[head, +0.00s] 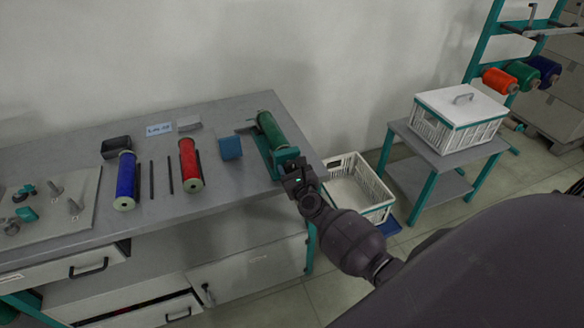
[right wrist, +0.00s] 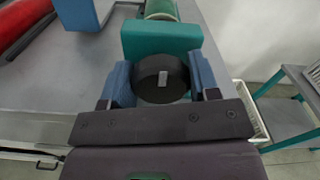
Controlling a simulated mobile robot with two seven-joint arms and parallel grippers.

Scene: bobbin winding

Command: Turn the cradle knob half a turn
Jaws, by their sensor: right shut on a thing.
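The teal cradle (head: 262,146) stands at the right end of the grey workbench and holds a green bobbin (head: 272,128). In the right wrist view the cradle's end block (right wrist: 162,42) faces me, with the green bobbin (right wrist: 160,9) behind it. The round black knob (right wrist: 160,80), with a light grey mark near its middle, is on the near side of the end block. My right gripper (right wrist: 161,80) is shut on the knob, one blue finger on each side of it. In the head view my right gripper (head: 292,166) hides most of the knob. My left gripper is out of view.
A blue bobbin (head: 127,180), a red bobbin (head: 190,165), thin dark rods and a blue block (head: 230,148) lie on the workbench (head: 235,185). A white crate (head: 372,190) stands beyond the bench's right end. A lidded white crate (head: 455,120) sits on a side table.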

